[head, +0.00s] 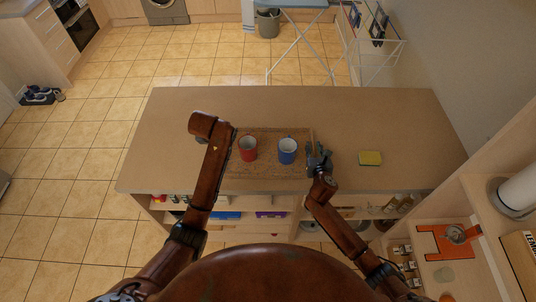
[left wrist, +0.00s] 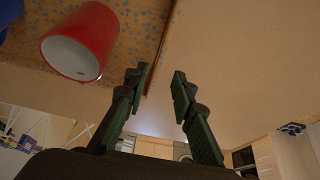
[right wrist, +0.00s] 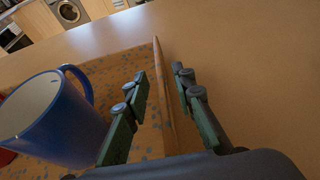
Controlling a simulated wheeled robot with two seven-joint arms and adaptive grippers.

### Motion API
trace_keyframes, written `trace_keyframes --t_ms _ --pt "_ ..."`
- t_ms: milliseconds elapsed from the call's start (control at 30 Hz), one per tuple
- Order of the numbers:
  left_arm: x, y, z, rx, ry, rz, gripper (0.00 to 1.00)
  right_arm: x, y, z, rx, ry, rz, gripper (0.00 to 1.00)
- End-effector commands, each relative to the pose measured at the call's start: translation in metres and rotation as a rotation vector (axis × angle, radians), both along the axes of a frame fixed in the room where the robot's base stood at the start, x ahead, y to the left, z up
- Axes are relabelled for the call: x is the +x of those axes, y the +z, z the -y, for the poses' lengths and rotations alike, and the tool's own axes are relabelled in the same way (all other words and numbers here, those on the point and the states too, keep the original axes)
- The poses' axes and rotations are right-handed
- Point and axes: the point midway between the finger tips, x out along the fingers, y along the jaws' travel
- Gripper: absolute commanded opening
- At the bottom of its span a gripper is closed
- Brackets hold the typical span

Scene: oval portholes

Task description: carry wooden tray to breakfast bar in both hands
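The wooden tray (head: 265,172) lies flat on a brown counter (head: 390,120), its surface speckled with blue. A red mug (head: 248,150) and a blue mug (head: 287,151) stand on it. My right gripper (head: 319,156) is at the tray's right end; in the right wrist view its open fingers (right wrist: 161,72) lie either side of the tray's raised edge (right wrist: 160,80). My left gripper is mostly hidden behind its own arm in the head view. In the left wrist view its fingers (left wrist: 158,72) are apart, with the tray's edge (left wrist: 164,45) between them. No contact is clear.
A drying rack (head: 375,40) and a bin (head: 268,23) stand beyond. Tiled floor (head: 80,140) is open at left.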

Motion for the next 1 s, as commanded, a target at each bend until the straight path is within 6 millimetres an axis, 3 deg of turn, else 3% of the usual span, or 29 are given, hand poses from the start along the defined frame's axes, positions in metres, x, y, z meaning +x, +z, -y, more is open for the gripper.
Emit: trace_keyframes --t_ms 200,433,800,1000 --pt "-0.012 0.027 0.0 0.0 0.0 0.001 0.24 0.0 0.0 0.0 0.0 0.0 0.0 0.24" --pt "-0.016 0.033 0.0 0.001 0.0 -0.001 0.24 -0.01 0.003 0.0 -0.001 0.001 0.0 0.24" --pt "-0.015 0.033 0.0 0.0 0.001 -0.001 0.24 -0.078 0.028 0.0 -0.001 0.001 0.0 0.24" --pt "-0.015 0.033 -0.001 0.0 0.001 -0.001 0.24 -0.104 0.038 0.0 -0.001 0.0 0.0 0.24"
